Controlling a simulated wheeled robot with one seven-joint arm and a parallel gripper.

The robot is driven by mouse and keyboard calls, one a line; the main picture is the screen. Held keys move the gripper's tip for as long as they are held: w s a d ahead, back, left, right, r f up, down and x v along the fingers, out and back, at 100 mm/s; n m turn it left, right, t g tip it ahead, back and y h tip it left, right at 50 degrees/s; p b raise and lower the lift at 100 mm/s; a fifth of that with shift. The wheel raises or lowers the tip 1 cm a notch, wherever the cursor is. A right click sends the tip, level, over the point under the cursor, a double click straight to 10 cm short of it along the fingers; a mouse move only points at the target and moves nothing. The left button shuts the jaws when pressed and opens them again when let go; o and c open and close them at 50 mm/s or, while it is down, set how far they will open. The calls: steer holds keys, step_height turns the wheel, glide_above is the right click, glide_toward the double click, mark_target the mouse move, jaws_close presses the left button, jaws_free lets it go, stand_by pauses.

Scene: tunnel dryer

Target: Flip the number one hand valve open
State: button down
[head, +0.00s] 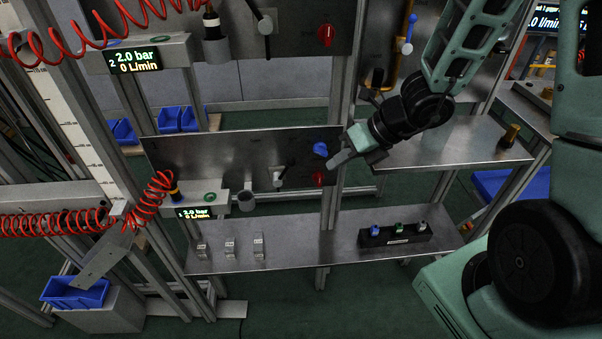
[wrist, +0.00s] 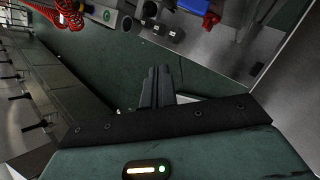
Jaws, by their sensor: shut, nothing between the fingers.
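The lower panel (head: 220,160) carries a small hand valve with a dark lever (head: 281,174) tilted up to the right, a red knob (head: 318,178) and a blue handle (head: 320,149). The upper panel has another lever valve (head: 263,20), its dark lever tilted up to the left. I cannot read which valve is number one. My gripper (head: 338,161) is shut and empty, just right of and below the blue handle; I cannot tell if they touch. Its closed fingers also show in the wrist view (wrist: 157,86), with a blue part (wrist: 193,5) and red part (wrist: 210,20) beyond them.
A shelf (head: 300,246) below the panel holds several metal clips and a black block (head: 396,236) with small fittings. Red coiled hoses (head: 60,222) hang at left. Pressure displays (head: 138,60) read 2.0 bar, 0 L/min. A metal upright (head: 333,200) stands beside my gripper.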

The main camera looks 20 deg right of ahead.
steer(key=w+a+f, duration=0.6)
steer(key=w, duration=0.1)
steer(key=shift+w+f+b, duration=0.3)
steer(key=shift+b, duration=0.15)
stand_by(0.5)
